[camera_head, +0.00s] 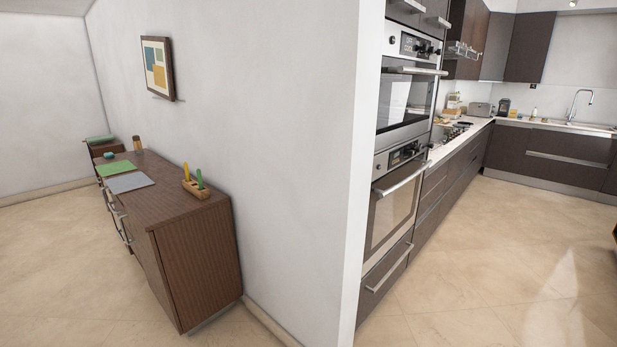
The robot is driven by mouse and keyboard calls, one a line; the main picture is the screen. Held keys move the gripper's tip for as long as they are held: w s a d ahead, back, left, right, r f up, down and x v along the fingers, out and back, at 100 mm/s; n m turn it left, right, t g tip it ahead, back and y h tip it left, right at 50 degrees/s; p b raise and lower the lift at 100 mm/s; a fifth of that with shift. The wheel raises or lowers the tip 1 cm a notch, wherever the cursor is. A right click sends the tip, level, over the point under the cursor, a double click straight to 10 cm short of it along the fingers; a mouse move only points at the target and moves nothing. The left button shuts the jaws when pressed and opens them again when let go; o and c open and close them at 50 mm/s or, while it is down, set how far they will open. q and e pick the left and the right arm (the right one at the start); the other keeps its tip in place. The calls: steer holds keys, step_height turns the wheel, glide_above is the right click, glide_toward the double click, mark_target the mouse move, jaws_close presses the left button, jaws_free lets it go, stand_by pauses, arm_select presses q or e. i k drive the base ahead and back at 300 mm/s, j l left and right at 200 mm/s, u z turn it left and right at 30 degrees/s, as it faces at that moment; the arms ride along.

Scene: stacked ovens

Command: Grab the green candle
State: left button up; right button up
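The green candle (200,179) stands upright in a small wooden holder (191,190). A yellow candle (187,171) stands beside it in the same holder. The holder is on the right end of the top of a dark brown wooden cabinet (165,205), close to the white wall. Neither of my grippers shows in this view.
A green sheet (115,168) and a grey sheet (130,182) lie on the cabinet top. A white wall (290,130) separates the cabinet from the kitchen with stacked ovens (396,195). The tiled floor (60,265) in front of the cabinet is clear.

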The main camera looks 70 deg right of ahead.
mark_target(198, 171)
steer(key=i+l+z, duration=0.4)
steer(key=l, duration=0.2)
steer(key=i+l+z, duration=0.25)
steer(key=l+z, duration=0.2)
steer(key=i+l+z, duration=0.4)
steer(key=i+j, duration=0.1)
steer(key=i, duration=0.25)
